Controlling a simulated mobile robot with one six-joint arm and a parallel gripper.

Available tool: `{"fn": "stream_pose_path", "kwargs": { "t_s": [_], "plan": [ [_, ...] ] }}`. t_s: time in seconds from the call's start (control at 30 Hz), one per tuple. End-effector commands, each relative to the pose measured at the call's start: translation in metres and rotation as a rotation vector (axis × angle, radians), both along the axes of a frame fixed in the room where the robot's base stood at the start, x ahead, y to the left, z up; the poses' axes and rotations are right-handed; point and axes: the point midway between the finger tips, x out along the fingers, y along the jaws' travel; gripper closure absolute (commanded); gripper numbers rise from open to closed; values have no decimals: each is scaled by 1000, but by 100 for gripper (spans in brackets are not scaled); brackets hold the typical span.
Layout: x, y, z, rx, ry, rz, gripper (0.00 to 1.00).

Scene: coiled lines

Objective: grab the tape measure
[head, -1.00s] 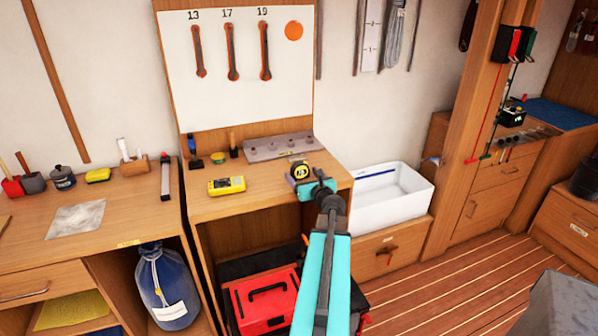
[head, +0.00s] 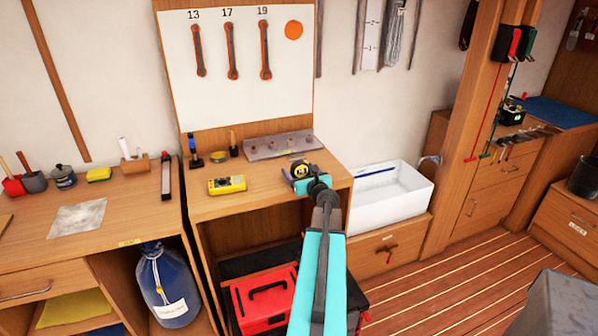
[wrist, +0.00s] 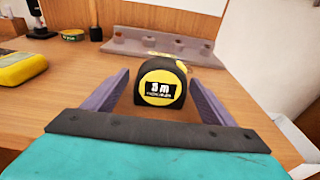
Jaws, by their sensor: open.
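The tape measure (wrist: 161,84), black and yellow with "5 m" on its face, stands upright on the wooden bench (head: 215,204). In the wrist view it sits centred between the two purple fingers of my gripper (wrist: 160,90), with a gap visible on both sides. The fingers are open and hold nothing. In the head view the tape measure (head: 300,169) is near the bench's right side, partly hidden by my gripper (head: 302,183).
A yellow multimeter (head: 227,184) lies left on the bench. A grey rack with holes (head: 283,145) stands behind the tape measure. A white bin (head: 395,208) is right of the bench. A red toolbox (head: 262,300) sits below. The bench in front of the rack is mostly clear.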

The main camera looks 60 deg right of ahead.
Motion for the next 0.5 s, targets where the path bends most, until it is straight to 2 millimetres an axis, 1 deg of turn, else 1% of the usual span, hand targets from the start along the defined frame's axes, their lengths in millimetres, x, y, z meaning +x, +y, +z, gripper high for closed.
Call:
{"fn": "stream_pose_path", "kwargs": {
  "t_s": [0.03,0.07,0.1,0.33,0.37,0.5],
  "plan": [
    [0,0,0,0,0,0,22],
    [0,0,0,0,0,0,25],
    [0,0,0,0,0,0,32],
    [0,0,0,0,0,0,71],
    [0,0,1,-1,-1,0,74],
    [0,0,1,0,-1,1,74]
  ]
}}
